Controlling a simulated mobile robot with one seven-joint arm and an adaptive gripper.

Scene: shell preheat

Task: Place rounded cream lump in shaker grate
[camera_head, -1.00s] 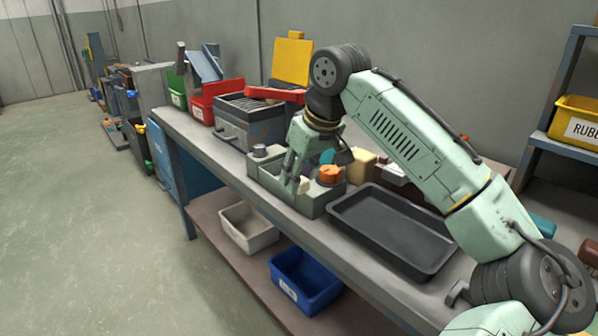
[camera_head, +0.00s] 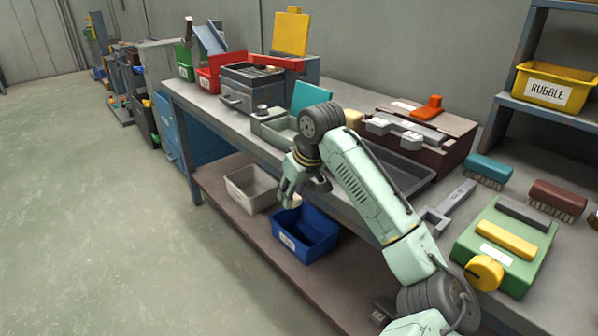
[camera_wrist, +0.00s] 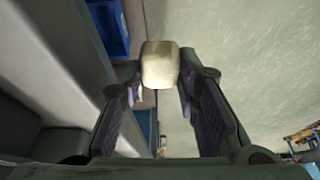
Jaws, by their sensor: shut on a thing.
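My gripper (camera_head: 288,198) hangs beyond the bench's front edge, in front of the lower shelf in the head view. In the wrist view my gripper (camera_wrist: 160,95) is shut on the rounded cream lump (camera_wrist: 160,64), which sits between the fingertips. A grey box with a dark slatted top (camera_head: 251,76), which looks like the shaker grate, stands on the bench to the upper left, well apart from my gripper.
A grey-green caddy (camera_head: 272,132) and a dark tray (camera_head: 403,174) stand on the bench near my arm. A white bin (camera_head: 250,190) and a blue bin (camera_head: 304,238) sit on the lower shelf. Open floor (camera_head: 100,210) lies to the left.

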